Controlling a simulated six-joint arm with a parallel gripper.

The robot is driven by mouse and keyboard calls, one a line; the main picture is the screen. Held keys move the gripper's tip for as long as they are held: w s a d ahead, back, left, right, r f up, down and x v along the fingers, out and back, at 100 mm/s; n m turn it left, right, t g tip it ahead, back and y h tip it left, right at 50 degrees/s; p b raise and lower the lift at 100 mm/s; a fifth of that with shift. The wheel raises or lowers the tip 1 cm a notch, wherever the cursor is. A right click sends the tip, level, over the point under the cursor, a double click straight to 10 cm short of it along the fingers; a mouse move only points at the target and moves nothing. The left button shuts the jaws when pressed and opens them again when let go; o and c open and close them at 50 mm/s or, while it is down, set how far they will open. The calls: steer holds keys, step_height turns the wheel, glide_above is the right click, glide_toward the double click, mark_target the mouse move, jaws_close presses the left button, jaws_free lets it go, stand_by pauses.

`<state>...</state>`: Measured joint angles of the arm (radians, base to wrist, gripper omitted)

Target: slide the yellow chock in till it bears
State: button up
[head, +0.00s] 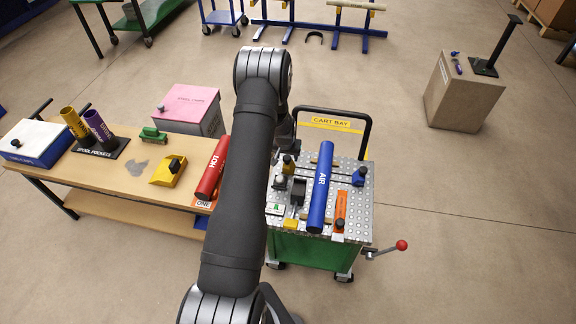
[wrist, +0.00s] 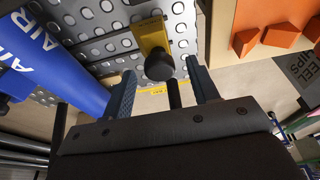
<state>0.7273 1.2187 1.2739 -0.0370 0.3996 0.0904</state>
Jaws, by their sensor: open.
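The yellow chock (wrist: 152,33) with its dark round knob (wrist: 160,66) sits on the perforated top of the cart. In the head view the yellow chock (head: 288,169) is at the cart's back left, left of the blue AIR pipe (head: 320,188). In the wrist view the AIR pipe (wrist: 55,65) lies left of the chock, with bare plate between them. My gripper (wrist: 160,68) is open, with one finger on each side of the knob in the picture. I cannot tell how far above the knob the fingers are. My arm hides much of the gripper in the head view.
The cart top (head: 362,215) also holds an orange chock (head: 340,208), a blue block (head: 359,176) and small fixtures. A red pipe (head: 212,168) and another yellow wedge (head: 167,174) are on the table at left. Orange wedges (wrist: 280,34) show at the wrist view's right.

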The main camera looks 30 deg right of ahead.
steer(key=shift+c, duration=0.4)
steer(key=c, duration=0.6)
steer(key=shift+s+d, duration=2.05)
steer(key=shift+s+d, duration=1.4)
steer(key=shift+d, duration=0.05)
steer(key=o, duration=0.7)
